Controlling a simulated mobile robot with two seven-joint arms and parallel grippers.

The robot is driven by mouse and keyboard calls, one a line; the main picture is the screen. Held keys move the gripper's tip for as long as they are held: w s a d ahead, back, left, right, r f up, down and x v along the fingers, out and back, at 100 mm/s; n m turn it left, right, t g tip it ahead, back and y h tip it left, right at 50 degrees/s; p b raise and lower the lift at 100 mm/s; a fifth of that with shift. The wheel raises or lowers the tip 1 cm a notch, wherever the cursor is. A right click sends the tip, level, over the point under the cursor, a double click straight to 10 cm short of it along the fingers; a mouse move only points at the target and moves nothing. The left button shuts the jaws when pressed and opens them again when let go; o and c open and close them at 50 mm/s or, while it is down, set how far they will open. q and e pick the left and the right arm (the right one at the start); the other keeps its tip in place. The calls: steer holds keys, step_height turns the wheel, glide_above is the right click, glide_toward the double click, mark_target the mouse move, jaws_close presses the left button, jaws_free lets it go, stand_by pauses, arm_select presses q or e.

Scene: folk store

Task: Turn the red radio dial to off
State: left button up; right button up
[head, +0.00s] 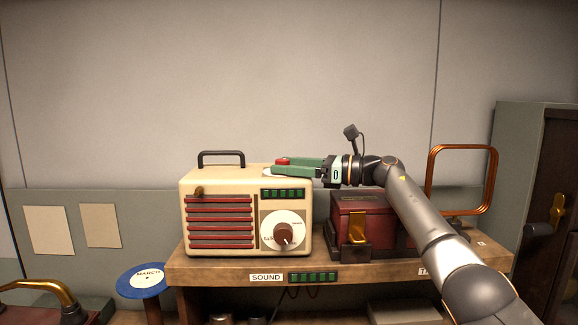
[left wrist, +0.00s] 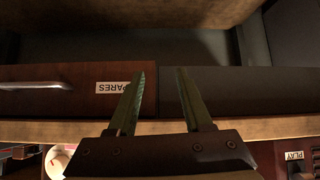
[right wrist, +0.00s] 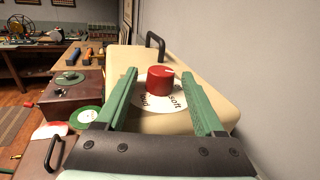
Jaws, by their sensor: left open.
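The cream radio (head: 217,184) stands on the wooden shelf. A red dial (right wrist: 160,79) sits on a white disc on its top. The disc (right wrist: 151,98) reads "soft" and another word, partly hidden. The dial's top also shows in the head view (head: 283,161). My right gripper (right wrist: 159,72) is open, with one green finger on each side of the dial and gaps between; I cannot tell whether either touches. A brown dial (head: 283,234) is on the radio's front. My left gripper (left wrist: 161,72) is open and empty, in front of a drawer labelled "SPARES" (left wrist: 126,86).
A dark red box (head: 362,218) with a brass latch stands right of the radio, under my right arm. A copper loop (head: 431,180) stands farther right. A blue "MARCH" disc (head: 146,278) is at the lower left. The wall behind the radio is bare.

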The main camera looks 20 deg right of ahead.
steer(key=shift+d, duration=0.1)
steer(key=shift+s+d, duration=0.15)
steer(key=shift+d, duration=0.1)
steer(key=b+v, duration=0.3)
steer(key=v, duration=0.7)
steer(key=shift+s+d+b, duration=0.25)
steer(key=shift+s+b, duration=0.05)
steer(key=shift+b, duration=0.1)
steer(key=shift+s+d+r, duration=0.1)
steer(key=shift+s+d, duration=0.25)
steer(key=shift+d, duration=0.1)
